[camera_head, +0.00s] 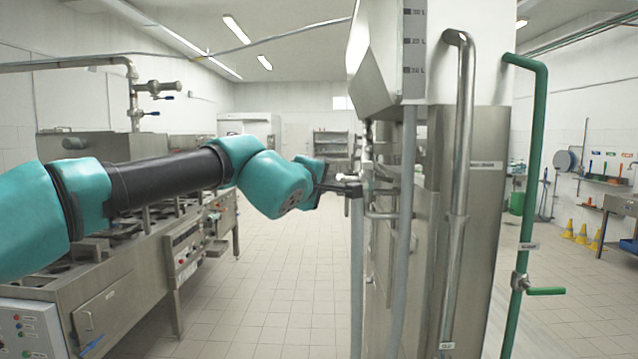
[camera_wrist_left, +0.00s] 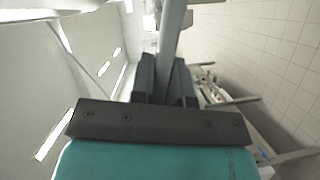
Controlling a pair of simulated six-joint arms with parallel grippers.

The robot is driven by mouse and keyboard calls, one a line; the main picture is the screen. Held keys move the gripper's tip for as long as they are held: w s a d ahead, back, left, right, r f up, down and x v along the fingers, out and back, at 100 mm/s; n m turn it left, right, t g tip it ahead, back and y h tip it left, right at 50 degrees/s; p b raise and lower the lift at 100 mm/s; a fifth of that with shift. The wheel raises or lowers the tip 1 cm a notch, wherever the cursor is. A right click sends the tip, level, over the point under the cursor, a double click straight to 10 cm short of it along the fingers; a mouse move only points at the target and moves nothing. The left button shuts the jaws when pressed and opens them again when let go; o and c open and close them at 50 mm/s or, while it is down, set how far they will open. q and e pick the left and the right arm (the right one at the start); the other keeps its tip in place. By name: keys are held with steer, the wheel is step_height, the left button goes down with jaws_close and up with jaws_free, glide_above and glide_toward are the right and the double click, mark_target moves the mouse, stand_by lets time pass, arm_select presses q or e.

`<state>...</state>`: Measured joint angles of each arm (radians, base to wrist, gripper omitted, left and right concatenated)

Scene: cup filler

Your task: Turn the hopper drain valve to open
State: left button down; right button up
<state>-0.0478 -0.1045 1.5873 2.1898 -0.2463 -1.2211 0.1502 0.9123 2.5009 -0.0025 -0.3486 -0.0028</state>
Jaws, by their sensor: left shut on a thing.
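The steel hopper (camera_head: 385,60), with level marks on its side, stands at center right in the head view. My left gripper (camera_head: 349,188) reaches in from the left to the pipework beneath it. In the wrist view its dark fingers (camera_wrist_left: 166,88) are shut on a grey bar (camera_wrist_left: 173,35), which runs away from them toward the top of the picture. I cannot tell whether this bar is the drain valve's handle; the fittings (camera_head: 375,170) at the gripper are small and partly hidden. My right gripper is not in view.
A bent steel pipe (camera_head: 462,130) and a green pipe (camera_head: 537,150) with a green-handled valve (camera_head: 545,291) stand to the right. A grey vertical pipe (camera_head: 357,280) hangs below the gripper. A cooking range (camera_head: 120,290) stands at left. The tiled aisle floor (camera_head: 275,290) is clear.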

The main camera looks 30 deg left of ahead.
arm_select(q)
steer(key=shift+r, duration=0.15)
steer(key=c, duration=1.1)
jaws_free()
steer(key=shift+s, duration=0.1)
steer(key=s+d+r, duration=0.1)
steer(key=s+d, duration=0.1)
steer(key=s, duration=1.5)
steer(key=shift+r, duration=0.3)
